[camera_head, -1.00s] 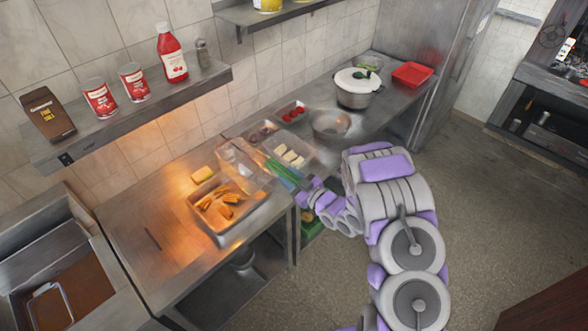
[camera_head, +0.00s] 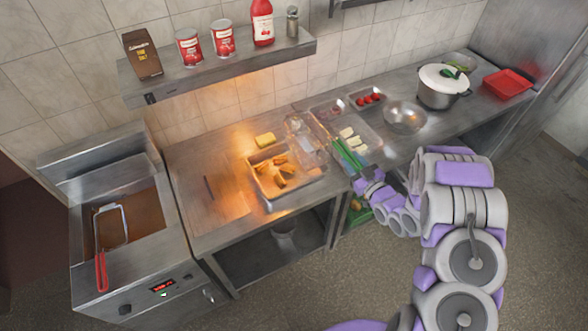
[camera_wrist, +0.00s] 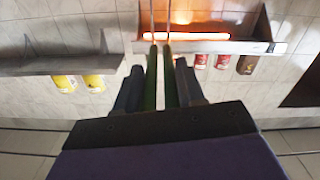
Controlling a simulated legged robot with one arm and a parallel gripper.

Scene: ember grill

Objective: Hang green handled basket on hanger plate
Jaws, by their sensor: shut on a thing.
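The green handled basket shows in the head view as a pale wire mesh (camera_head: 306,138) over the counter, with its green handle (camera_head: 348,155) running toward my gripper (camera_head: 362,182). My gripper is shut on the green handle. In the wrist view the two green bars of the handle (camera_wrist: 151,80) lie between the fingers of my gripper (camera_wrist: 160,85), and the thin rods go up out of frame. The basket seems to be held above the counter. I cannot clearly pick out the hanger plate; a raised metal back panel (camera_head: 95,160) stands behind the fryer (camera_head: 130,225) at the left.
A red handled basket (camera_head: 108,235) sits in the fryer. A tray of fries (camera_head: 285,178) and a yellow block (camera_head: 265,139) are on the lit counter. A wall shelf (camera_head: 220,72) holds cans and bottles. A pot (camera_head: 442,90) stands at the right. The floor in front is clear.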

